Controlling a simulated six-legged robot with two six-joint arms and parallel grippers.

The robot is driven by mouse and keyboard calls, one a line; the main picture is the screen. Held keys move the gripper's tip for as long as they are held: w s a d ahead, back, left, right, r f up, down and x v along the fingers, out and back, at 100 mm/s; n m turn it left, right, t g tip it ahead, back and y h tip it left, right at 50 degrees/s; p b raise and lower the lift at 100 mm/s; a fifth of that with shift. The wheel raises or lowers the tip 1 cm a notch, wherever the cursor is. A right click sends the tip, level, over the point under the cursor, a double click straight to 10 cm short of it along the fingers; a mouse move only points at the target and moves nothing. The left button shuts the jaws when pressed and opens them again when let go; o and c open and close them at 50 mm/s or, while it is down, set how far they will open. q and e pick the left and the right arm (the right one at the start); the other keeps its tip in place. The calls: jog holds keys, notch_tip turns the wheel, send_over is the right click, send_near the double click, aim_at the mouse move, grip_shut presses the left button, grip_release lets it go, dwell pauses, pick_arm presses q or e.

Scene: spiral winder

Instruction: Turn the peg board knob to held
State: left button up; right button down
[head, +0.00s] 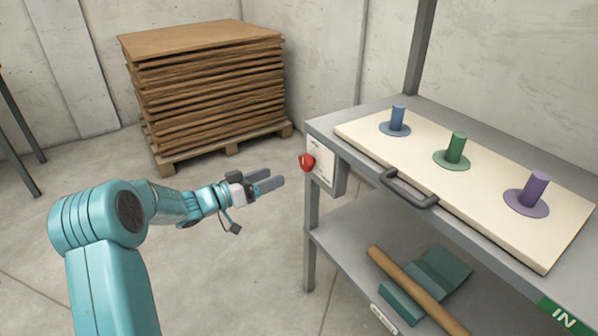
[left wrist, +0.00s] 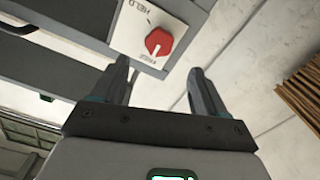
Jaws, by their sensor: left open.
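The red knob (head: 307,162) sits on a pale plate on the end of the grey bench, left of the peg board (head: 365,131). In the left wrist view the knob (left wrist: 159,41) shows between and beyond my fingertips, its white pointer mark towards the lower label, which seems to read FREE. The word HELD stands at the plate's other end. My left gripper (head: 274,181) is open and empty, a short way left of the knob and apart from it. My right gripper is in neither view.
The peg board carries a blue peg (head: 398,118), a green peg (head: 456,149) and a purple peg (head: 532,191), with a dark handle (head: 408,190) at its front edge. A brown roll (head: 415,290) lies on the lower shelf. Stacked boards (head: 205,90) stand behind. Floor left of the bench is clear.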

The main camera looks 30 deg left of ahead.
aim_at(303, 165)
pick_arm(q)
jog(key=b+x, duration=0.2)
jog(key=x, duration=0.7)
jog(key=shift+w+d, duration=0.15)
jog(key=shift+w, duration=0.15)
jog(key=c, duration=1.1)
